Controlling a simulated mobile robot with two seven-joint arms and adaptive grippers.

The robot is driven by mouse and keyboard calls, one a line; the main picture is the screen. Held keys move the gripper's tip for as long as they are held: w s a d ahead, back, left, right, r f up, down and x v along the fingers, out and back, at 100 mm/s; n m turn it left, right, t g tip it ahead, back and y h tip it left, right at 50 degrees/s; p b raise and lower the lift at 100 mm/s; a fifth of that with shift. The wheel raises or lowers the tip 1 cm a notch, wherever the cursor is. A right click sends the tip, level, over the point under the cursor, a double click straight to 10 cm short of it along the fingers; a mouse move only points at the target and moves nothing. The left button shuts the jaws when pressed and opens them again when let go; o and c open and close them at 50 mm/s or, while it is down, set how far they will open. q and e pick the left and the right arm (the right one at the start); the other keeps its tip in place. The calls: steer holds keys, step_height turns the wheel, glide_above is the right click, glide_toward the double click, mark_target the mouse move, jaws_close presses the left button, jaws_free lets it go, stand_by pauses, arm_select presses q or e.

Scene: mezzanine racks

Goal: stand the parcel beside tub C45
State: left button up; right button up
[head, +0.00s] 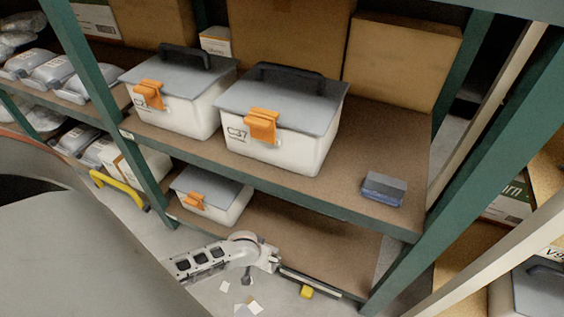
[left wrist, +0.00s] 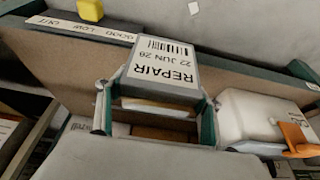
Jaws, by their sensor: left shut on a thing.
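The parcel (left wrist: 165,68) is a small grey-white box in the left wrist view. Its label reads REPAIR with a barcode and a date, upside down in the picture. My left gripper (left wrist: 157,98) is shut on it, one finger on each side. In the head view my left gripper (head: 268,258) is low, in front of the lower shelf; I cannot make out the parcel there. A white tub with an orange clasp (head: 212,201) stands on the lower shelf, left of the gripper; it also shows in the left wrist view (left wrist: 255,112). Its code is unreadable, and no C45 shows. My right gripper is not visible.
The upper shelf (head: 335,185) holds a white tub marked C37 (head: 277,125), another tub (head: 182,105) and a small blue-grey block (head: 384,188). The lower shelf (head: 310,235) is bare right of its tub. A yellow block (head: 306,291) is near its front edge. Green posts (head: 425,165) flank the bay.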

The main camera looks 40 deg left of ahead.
arm_select(q)
steer(key=w+a+b, duration=0.3)
steer(key=w, duration=0.7)
steer(key=f, duration=0.1)
steer(key=f+b, duration=0.1)
steer(key=f, duration=0.1)
steer(key=f+b, duration=0.1)
steer(key=shift+s+d+f, duration=0.15)
steer(key=shift+s+d, duration=0.1)
steer(key=shift+w, duration=0.2)
steer(key=shift+c, duration=0.7)
steer(key=shift+w+r, duration=0.2)
steer(key=shift+r, duration=0.25)
steer(key=shift+f, duration=0.2)
steer(key=o, duration=1.3)
steer(key=shift+s, duration=0.1)
steer(key=shift+o, duration=1)
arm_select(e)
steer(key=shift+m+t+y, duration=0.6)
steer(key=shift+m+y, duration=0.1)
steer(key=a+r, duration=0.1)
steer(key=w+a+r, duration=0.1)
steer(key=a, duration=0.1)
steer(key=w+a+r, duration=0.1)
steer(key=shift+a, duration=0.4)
